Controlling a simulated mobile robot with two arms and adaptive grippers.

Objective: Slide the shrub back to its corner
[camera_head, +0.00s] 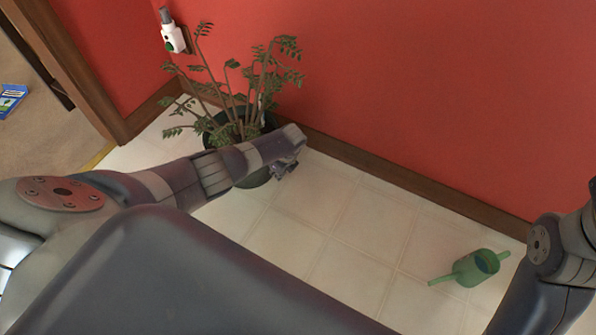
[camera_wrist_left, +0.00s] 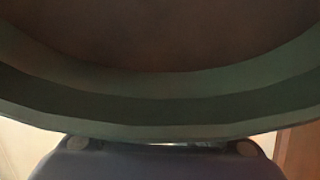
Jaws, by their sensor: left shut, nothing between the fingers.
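The shrub (camera_head: 232,95) has thin stems with small green leaves and stands upright in a dark green round pot (camera_head: 258,178) on the floor. It is near the corner at the red wall. My left forearm crosses in front of the pot and hides much of it. My left gripper (camera_head: 284,168) is shut and empty at the pot's right side. In the left wrist view the pot's rim (camera_wrist_left: 160,105) and dark soil fill most of the picture, very close. I cannot tell whether the gripper touches the pot. My right gripper is out of view.
A green watering can (camera_head: 474,268) stands on the tiles to the right. A white plug-in device (camera_head: 173,38) is on the wall above the corner. A wooden baseboard (camera_head: 400,178) runs along the wall. A blue box (camera_head: 11,99) lies beyond the doorway. Tiles between pot and can are clear.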

